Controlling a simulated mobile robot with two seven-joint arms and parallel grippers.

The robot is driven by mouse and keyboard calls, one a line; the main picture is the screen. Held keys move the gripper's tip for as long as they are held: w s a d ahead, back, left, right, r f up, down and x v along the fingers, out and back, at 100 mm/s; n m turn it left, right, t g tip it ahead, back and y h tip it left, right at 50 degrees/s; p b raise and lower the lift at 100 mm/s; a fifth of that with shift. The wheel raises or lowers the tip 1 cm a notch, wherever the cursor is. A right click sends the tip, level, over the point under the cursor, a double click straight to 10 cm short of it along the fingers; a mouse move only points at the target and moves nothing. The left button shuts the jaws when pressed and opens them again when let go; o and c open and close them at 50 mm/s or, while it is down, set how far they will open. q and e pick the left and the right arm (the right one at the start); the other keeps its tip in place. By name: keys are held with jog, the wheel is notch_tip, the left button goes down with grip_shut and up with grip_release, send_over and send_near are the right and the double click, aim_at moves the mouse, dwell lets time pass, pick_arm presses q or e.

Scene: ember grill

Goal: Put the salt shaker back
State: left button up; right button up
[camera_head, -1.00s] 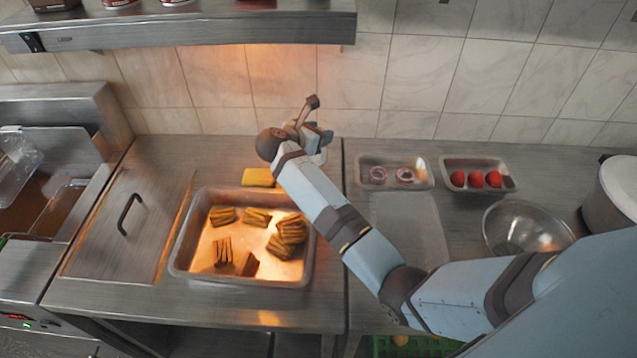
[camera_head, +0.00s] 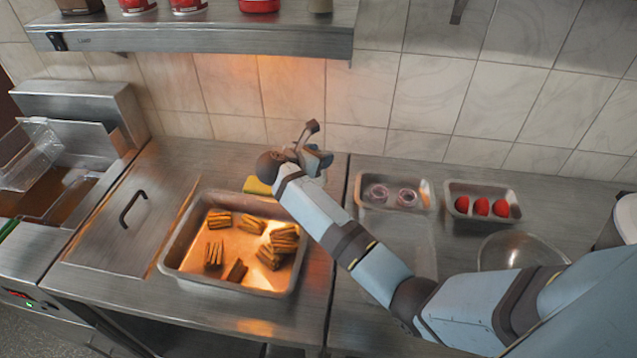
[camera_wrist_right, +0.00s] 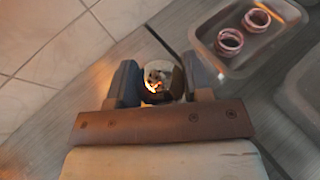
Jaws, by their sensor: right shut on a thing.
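My right gripper (camera_head: 318,160) is over the back of the counter, near the tiled wall and behind the tray of grilled pieces. In the right wrist view its two dark fingers (camera_wrist_right: 158,82) are shut on a small round-topped thing, which I take to be the salt shaker (camera_wrist_right: 160,76). Its top looks pale with dark spots and a bright orange glint. In the head view my own wrist hides the shaker, and I cannot tell whether it touches the counter. My left gripper is in neither view.
A wall shelf (camera_head: 200,38) at the upper left bears red-labelled containers (camera_head: 187,5), a red pot (camera_head: 259,5) and a greyish item (camera_head: 320,5). Below are a metal tray (camera_head: 170,262), a yellow block (camera_head: 256,186), an onion tray (camera_head: 372,208), a tomato tray (camera_head: 460,214) and a bowl (camera_head: 515,250).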

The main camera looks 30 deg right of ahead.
aim_at(322, 181)
notch_tip(322, 181, down, 3)
jog(key=shift+r+b, duration=0.1)
jog(key=shift+b, duration=0.25)
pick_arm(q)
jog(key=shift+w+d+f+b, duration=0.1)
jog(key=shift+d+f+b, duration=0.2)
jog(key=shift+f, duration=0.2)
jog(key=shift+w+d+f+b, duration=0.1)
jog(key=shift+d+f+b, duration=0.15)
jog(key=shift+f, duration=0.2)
pick_arm(e)
jog(key=shift+f, duration=1.5)
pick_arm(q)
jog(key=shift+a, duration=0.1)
pick_arm(e)
jog(key=shift+f, duration=0.1)
jog(key=o, duration=1.2)
jog(key=shift+c, duration=0.2)
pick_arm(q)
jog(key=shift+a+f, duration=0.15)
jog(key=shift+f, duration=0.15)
